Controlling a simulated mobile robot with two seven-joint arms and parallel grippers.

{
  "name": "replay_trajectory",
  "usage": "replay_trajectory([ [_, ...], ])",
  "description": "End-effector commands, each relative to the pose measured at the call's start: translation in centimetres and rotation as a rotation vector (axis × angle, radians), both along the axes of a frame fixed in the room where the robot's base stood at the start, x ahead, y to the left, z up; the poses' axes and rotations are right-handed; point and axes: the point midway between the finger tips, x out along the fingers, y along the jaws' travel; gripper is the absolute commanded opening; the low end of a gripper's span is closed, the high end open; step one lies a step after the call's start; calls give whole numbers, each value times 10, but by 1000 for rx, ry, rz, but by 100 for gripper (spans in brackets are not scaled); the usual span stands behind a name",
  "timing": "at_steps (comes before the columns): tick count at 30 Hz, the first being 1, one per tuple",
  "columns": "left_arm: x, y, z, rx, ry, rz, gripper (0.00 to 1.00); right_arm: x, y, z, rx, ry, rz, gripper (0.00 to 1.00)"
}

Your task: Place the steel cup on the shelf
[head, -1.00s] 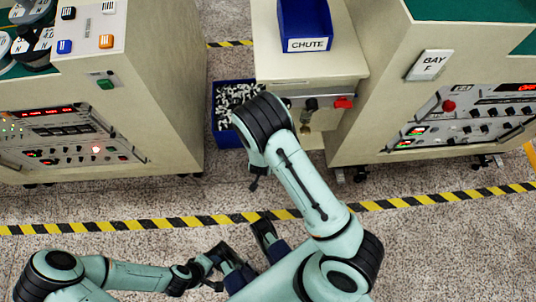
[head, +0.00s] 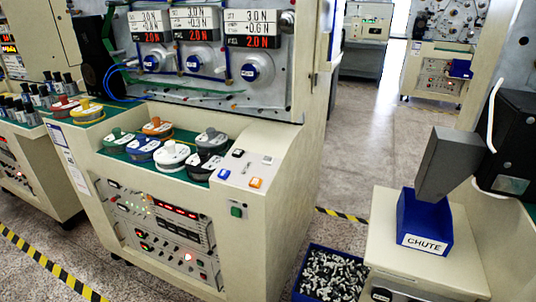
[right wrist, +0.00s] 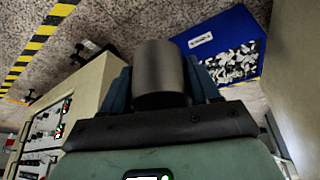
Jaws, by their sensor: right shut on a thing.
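The steel cup (right wrist: 160,72) is a plain grey cylinder in the right wrist view, between the blue fingers of my right gripper (right wrist: 162,88). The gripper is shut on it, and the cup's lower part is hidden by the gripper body. The cup is above the floor, beside a blue bin. Neither gripper shows in the head view, and my left gripper is in no current view. I cannot tell any surface in these views as the shelf.
A blue bin (head: 312,248) of small metal pieces stands on the floor, and also shows in the right wrist view (right wrist: 244,30). Right of it is a cream cabinet (head: 462,255) with a blue chute box (head: 426,240). A winding machine (head: 262,215) with spools stands left. An open aisle (head: 350,140) lies behind.

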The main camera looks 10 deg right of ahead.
Motion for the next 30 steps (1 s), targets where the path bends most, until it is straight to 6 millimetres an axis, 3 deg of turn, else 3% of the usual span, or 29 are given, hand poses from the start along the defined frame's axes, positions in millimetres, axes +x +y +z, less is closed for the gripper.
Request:
replay_trajectory([
  [5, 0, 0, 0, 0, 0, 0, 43, 29, 18, 13, -3, -8, 94, 29],
  [8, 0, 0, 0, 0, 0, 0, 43, 57, 36, 30, -4, -10, 198, 29],
  [12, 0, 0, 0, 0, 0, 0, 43, 101, 62, 69, -3, -11, 394, 29],
  [18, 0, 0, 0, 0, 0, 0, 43, 139, 79, 125, 1, -12, 621, 29],
  [27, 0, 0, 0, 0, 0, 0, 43, 173, 77, 212, 1, -11, 889, 29],
  [29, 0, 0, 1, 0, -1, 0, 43, 177, 73, 229, -1, -9, 928, 29],
  [30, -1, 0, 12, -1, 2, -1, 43, 169, 77, 232, 0, 1, 929, 29],
])
